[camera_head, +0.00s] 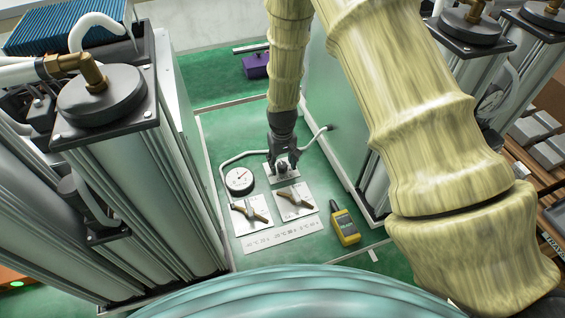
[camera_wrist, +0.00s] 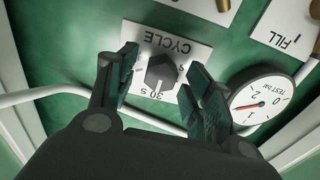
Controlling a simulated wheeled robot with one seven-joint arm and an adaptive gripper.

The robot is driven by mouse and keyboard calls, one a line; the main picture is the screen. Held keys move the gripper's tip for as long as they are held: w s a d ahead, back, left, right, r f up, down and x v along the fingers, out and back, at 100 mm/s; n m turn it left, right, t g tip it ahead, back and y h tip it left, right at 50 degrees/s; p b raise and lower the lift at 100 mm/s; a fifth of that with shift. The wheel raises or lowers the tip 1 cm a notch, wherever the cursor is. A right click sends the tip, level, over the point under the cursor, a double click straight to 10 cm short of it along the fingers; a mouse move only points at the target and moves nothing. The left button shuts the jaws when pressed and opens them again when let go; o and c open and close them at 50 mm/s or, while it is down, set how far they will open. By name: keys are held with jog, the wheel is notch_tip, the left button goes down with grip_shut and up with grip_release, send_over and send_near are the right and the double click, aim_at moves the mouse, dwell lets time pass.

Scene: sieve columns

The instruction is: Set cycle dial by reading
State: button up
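In the head view my gripper (camera_head: 282,163) points down over the plate and partly hides the knob. The round test gauge (camera_wrist: 262,101) is marked in bar; its red needle points near the 1.
Two plates with brown-handled valves (camera_head: 251,214) (camera_head: 295,201) lie in front of the dial. A pale hose (camera_head: 232,157) runs behind the gauge. Tall metal columns (camera_head: 130,190) flank the green panel.

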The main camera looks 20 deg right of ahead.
aim_at(282, 164)
notch_tip(282, 164, up, 12)
dwell(0.8)
dwell(0.4)
